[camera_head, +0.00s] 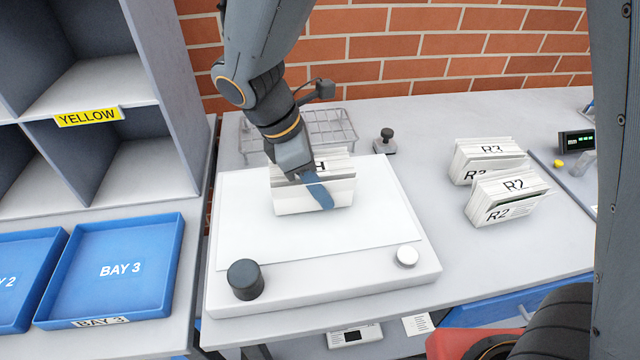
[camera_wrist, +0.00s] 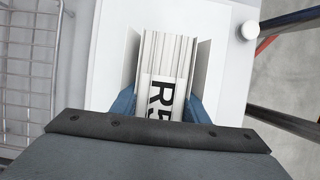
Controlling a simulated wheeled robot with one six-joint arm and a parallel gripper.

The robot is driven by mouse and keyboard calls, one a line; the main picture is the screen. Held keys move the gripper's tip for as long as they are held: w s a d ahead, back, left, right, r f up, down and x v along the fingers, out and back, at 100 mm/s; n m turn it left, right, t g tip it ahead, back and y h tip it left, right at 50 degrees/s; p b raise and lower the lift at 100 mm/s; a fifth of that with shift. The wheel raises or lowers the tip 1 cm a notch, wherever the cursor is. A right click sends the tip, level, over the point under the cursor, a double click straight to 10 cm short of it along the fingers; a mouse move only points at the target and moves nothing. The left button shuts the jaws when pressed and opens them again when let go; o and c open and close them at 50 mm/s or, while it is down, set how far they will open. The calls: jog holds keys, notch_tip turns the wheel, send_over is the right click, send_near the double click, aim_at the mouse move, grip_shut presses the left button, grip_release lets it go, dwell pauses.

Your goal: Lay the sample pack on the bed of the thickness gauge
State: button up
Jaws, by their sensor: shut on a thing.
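My gripper (camera_head: 318,190) is shut on a white pack of folded papers (camera_head: 290,200), its blue fingers on the pack's two sides. The pack is upright over the white plate (camera_head: 365,240); whether it touches the plate I cannot tell.
Two packs, R3 (camera_head: 487,160) and R2 (camera_head: 507,200), stand right of the plate. A dark knob (camera_head: 245,280) and a white knob (camera_head: 406,256) sit at the plate's front. A wire rack (camera_head: 335,125) and small dark-topped object (camera_head: 386,141) stand behind. Blue trays (camera_head: 120,270) lie left.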

jog(key=shift+f, duration=0.25)
jog(key=shift+f, duration=0.15)
jog(key=o, duration=1.5)
jog(key=shift+c, duration=0.2)
